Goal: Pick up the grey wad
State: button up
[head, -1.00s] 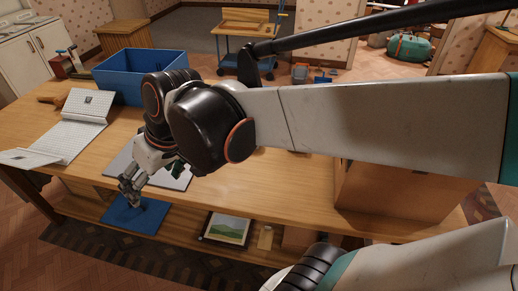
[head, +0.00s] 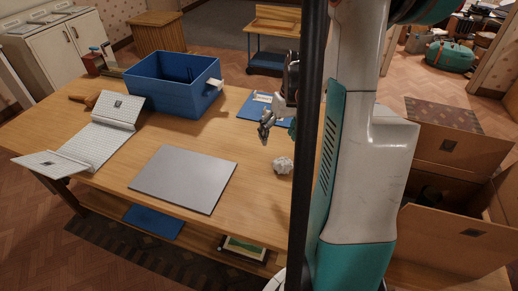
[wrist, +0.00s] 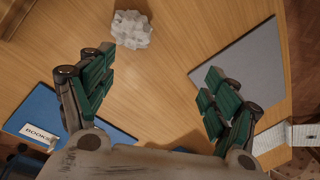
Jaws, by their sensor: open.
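The grey wad (head: 282,165) is a pale, crumpled, faceted ball on the wooden table, right of the grey flat panel. It also shows in the wrist view (wrist: 132,29) at the top, left of centre. My gripper (head: 266,128) is over the table, just behind and left of the wad in the head view. In the wrist view my gripper (wrist: 155,95) has its green-padded fingers wide apart with nothing between them. The wad lies beyond the left finger's tip, apart from it.
The grey panel (head: 182,179) lies flat on the table (head: 110,185). A blue book (head: 262,108) lies behind my gripper. A blue bin (head: 172,88) and a white folded sheet (head: 97,140) are farther left. An open cardboard box (head: 440,235) stands at the right.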

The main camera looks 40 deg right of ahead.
jog(key=m, duration=0.1)
send_near(284, 161)
jog(key=f+b, duration=0.1)
jog(key=f, duration=0.3)
jog(key=w+f+b, duration=0.1)
jog(key=f, duration=0.1)
jog(key=shift+f+b, duration=0.3)
jog(key=shift+b, duration=0.05)
jog(key=shift+a+f+b, duration=0.25)
jog(key=shift+f+b, duration=0.2)
jog(key=shift+f, duration=0.5)
jog(key=shift+a+f+b, duration=0.2)
jog(key=shift+f+b, duration=0.3)
jog(key=shift+f, duration=0.45)
jog(key=shift+a+f+b, duration=0.25)
jog(key=shift+f+b, duration=0.2)
jog(key=shift+f, duration=0.5)
jog(key=shift+r, duration=0.1)
jog(key=c, duration=0.9)
